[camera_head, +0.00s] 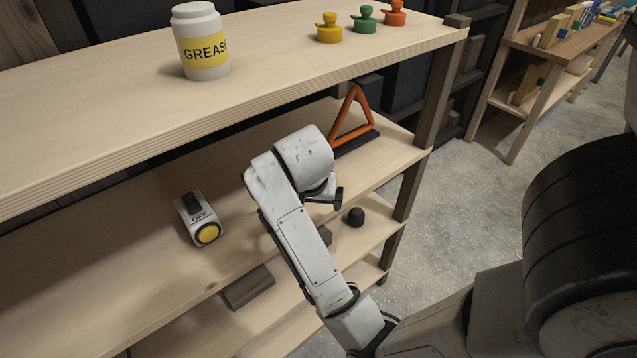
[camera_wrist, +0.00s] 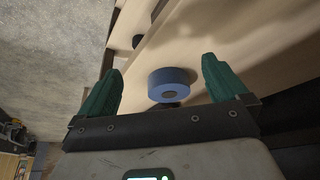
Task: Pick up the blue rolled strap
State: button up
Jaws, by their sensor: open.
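The blue rolled strap (camera_wrist: 173,83) is a short round roll with a dark centre. In the wrist view it stands on a pale wooden shelf (camera_wrist: 195,28), beyond and between my two green fingers. My gripper (camera_wrist: 162,68) is open, with nothing between its fingertips that I can see held. In the head view my gripper (camera_head: 325,197) is over the middle shelf, mostly hidden behind my wrist. The strap does not show in the head view; my arm probably covers it.

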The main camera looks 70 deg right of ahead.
jog(key=d, duration=0.3)
jog(key=w+d, duration=0.1)
jog(key=d, duration=0.2)
jog(key=w+d+b, duration=0.1)
jog(key=d, duration=0.2)
jog(key=shift+w, duration=0.1)
jog(key=shift+d+x, duration=0.15)
jog(key=shift+x, duration=1.15)
jog(key=shift+d+x, duration=0.15)
jog(key=shift+x, duration=1.15)
jog(key=shift+w+r, duration=0.1)
jog(key=shift+c, duration=0.4)
jog(key=c, duration=0.8)
jog(key=shift+c, duration=0.2)
